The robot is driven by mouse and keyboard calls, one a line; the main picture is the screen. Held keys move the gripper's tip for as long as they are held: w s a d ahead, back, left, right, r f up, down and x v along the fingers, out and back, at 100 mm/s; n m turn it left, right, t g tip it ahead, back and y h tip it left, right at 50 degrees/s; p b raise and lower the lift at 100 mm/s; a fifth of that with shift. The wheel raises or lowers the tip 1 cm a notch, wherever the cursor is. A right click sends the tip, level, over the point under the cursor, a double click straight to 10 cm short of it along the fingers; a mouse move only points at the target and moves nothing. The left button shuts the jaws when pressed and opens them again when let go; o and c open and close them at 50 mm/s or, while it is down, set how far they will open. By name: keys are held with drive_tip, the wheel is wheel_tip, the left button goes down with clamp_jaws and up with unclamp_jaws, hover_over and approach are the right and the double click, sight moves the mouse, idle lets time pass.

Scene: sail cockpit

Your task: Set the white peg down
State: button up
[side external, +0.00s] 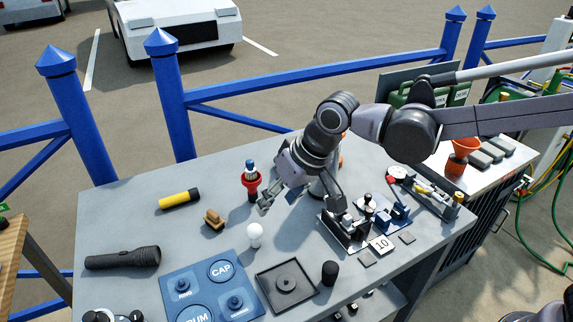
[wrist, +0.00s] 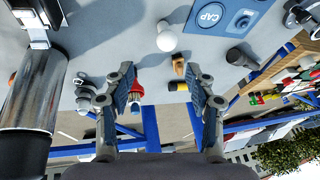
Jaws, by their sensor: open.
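A white piece with a round head (side external: 254,235), the only thing I see that could be the white peg, stands on the grey table (side external: 120,212) behind the dark square tray (side external: 286,284). It also shows at the top of the wrist view (wrist: 167,37), with its narrower part visible. My gripper (side external: 300,205) is open above the table, to the right of the white piece and apart from it. In the wrist view, my gripper's two fingers (wrist: 162,92) are spread wide and nothing is held between them.
A red holder (side external: 251,186), a brown block (side external: 213,219) and a yellow-black cylinder (side external: 179,199) stand or lie left of my gripper. A blue labelled board (side external: 210,290) and a black flashlight (side external: 123,258) are at front left. Metal fixtures (side external: 345,230) crowd the right; a black cylinder (side external: 329,272) stands in front.

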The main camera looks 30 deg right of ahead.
drive_tip(key=s+d+m+t+h, duration=0.1)
drive_tip(key=s+d, duration=0.6)
drive_tip(key=d, duration=0.6)
drive_tip(key=s+d+t+h, duration=0.1)
drive_tip(key=s+d+t, duration=0.1)
drive_tip(key=s+d, duration=0.5)
drive_tip(key=d, duration=0.5)
drive_tip(key=shift+d+f+m+h, duration=0.3)
drive_tip(key=shift+d+m, duration=0.1)
